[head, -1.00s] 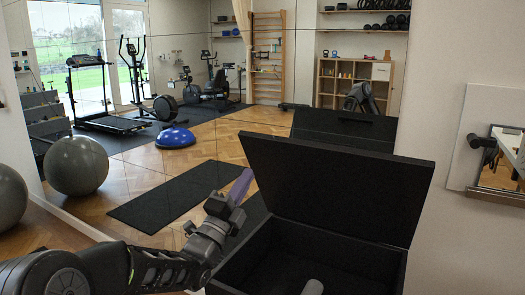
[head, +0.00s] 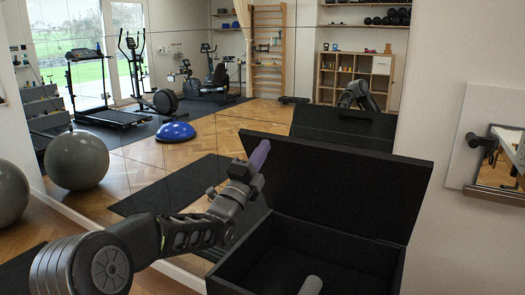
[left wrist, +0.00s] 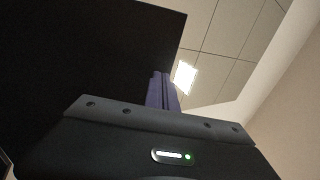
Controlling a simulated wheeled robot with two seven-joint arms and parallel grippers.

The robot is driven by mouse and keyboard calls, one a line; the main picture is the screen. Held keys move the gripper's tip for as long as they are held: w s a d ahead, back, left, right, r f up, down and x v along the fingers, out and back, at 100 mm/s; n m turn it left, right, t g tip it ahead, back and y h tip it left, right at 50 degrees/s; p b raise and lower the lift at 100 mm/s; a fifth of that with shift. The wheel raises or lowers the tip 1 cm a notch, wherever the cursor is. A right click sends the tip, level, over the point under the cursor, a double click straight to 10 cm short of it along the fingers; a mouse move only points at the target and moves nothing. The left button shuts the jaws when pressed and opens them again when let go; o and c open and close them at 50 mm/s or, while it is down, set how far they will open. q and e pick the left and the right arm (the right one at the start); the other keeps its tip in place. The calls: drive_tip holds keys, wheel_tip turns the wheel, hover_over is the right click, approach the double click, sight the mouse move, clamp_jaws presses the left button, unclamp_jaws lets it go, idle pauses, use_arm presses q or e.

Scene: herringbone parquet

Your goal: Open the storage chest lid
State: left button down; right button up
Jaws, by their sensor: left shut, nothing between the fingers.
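The black storage chest (head: 300,262) stands in front of me with its lid (head: 335,185) raised and tilted back, so its inside shows. A grey roll-shaped object (head: 311,285) lies inside. My left gripper (head: 260,155) is in front of the left part of the lid, its purple fingers pointing up and shut with nothing between them. In the left wrist view the shut fingers (left wrist: 161,92) show beside the dark lid (left wrist: 90,50); I cannot tell if they touch it. My right gripper is not in view.
A large mirror behind the chest reflects the room, including gym machines and a blue balance dome (head: 175,131). Grey exercise balls (head: 77,160) appear at left. A wall panel with a holder (head: 490,145) is at right.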

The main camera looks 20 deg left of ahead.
use_arm(q)
drive_tip(key=shift+g, duration=0.9)
drive_tip(key=w+r+p, duration=0.4)
drive_tip(key=w, duration=0.1)
drive_tip(key=shift+w+d+r, duration=0.2)
drive_tip(key=shift+d+r, duration=0.05)
drive_tip(key=shift+g, duration=0.9)
drive_tip(key=w+p, duration=0.3)
drive_tip(key=w+r+p, duration=0.1)
drive_tip(key=w, duration=0.1)
drive_tip(key=shift+w+d, duration=0.1)
drive_tip(key=shift+w, duration=0.1)
